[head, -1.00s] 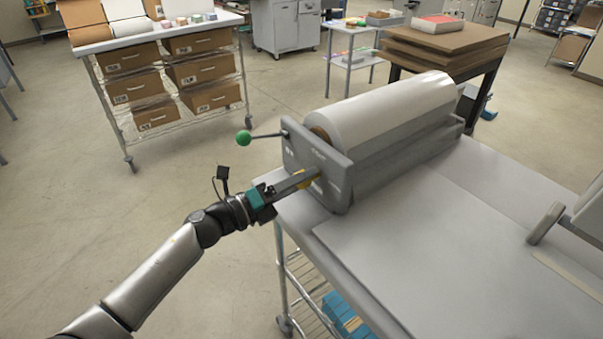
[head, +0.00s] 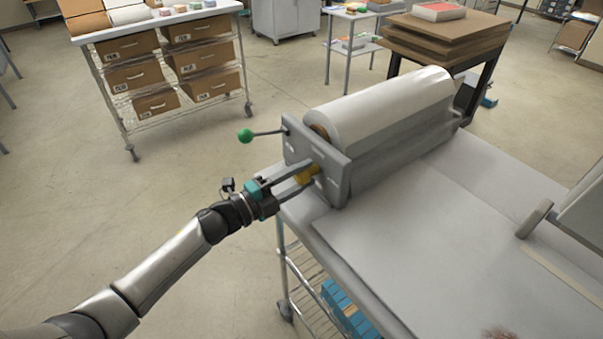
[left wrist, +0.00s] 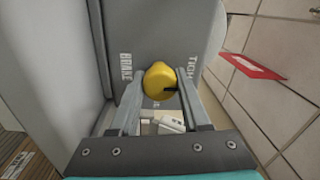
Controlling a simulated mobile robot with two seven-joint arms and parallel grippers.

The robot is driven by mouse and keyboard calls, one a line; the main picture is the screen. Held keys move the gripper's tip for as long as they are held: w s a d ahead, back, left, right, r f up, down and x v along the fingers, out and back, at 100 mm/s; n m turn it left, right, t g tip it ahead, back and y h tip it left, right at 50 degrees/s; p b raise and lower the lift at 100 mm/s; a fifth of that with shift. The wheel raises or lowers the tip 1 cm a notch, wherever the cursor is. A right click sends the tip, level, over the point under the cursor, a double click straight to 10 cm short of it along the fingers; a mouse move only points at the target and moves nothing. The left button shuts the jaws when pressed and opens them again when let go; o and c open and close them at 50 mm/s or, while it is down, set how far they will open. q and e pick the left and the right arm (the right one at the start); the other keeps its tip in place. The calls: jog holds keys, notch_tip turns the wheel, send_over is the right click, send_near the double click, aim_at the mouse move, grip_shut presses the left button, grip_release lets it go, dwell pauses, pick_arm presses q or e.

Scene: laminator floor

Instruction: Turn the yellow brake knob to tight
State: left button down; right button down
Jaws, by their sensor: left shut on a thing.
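The yellow brake knob (head: 306,174) sits on the near end plate of the grey roll holder (head: 400,150). In the left wrist view the knob (left wrist: 158,78) is round, with a dark mark on its right lower edge, on the side of the word TIGHT. The word BRAKE stands to its left. My left gripper (head: 308,174) reaches in from the left, its two fingers on either side of the knob and shut on it. The fingers cover part of the knob in the head view. My right gripper is not in view.
A lever with a green ball (head: 245,135) sticks out left of the end plate, above my left gripper. A white roll (head: 390,108) lies in the holder on the grey table (head: 400,255). A shelf cart with drawers (head: 160,30) stands behind. Open floor lies to the left.

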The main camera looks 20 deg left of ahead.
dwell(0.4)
pick_arm(q)
jog(key=shift+c, duration=1.9)
grip_release()
jog(key=shift+s+a+f, duration=0.1)
jog(key=shift+s+a, duration=0.25)
jog(key=shift+s, duration=0.1)
jog(key=b+v, duration=0.2)
jog(key=v, duration=1.2)
